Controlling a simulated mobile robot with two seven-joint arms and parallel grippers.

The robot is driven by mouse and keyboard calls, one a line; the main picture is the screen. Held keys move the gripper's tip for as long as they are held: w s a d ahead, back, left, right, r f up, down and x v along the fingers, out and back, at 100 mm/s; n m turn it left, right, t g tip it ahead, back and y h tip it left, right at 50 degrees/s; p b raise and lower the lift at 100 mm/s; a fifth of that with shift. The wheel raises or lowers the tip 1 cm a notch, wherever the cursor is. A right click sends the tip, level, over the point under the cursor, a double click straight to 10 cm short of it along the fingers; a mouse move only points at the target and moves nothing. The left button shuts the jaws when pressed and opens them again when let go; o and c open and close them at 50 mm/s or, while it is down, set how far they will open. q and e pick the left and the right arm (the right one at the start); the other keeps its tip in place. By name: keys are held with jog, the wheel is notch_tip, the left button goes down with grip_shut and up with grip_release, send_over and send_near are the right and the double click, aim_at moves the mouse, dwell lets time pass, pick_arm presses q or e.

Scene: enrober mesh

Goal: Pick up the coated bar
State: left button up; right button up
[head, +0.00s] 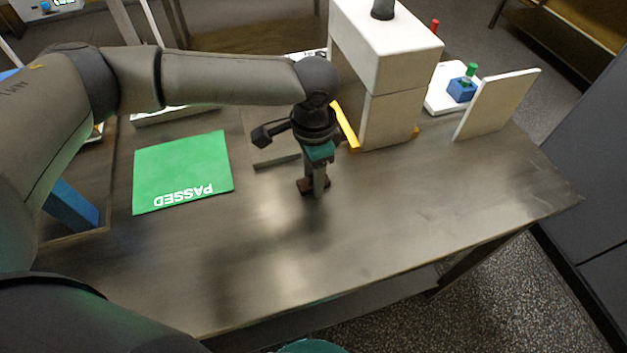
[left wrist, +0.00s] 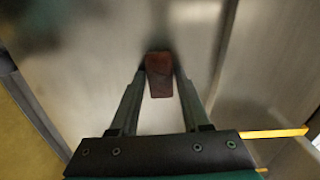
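The coated bar (left wrist: 159,76) is a small dark reddish-brown block. In the left wrist view it lies between the two fingertips of my left gripper (left wrist: 161,70), which sit close against its sides. I cannot tell whether they press on it. In the head view my left gripper (head: 315,188) points straight down at the steel table, and the brown bar (head: 304,185) shows on both sides of its fingertips. The bar is at table level or very close to it; the fingers hide its middle. My right gripper is not in view.
A green mat marked PASSED (head: 182,172) lies left of the gripper. A white machine housing (head: 387,45) stands close behind right, with a yellow strip (head: 346,126) beside it. A white upright panel (head: 497,103) stands farther right. The table's front and right are clear.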

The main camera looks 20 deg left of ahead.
pick_arm(q)
jog(key=c, duration=0.6)
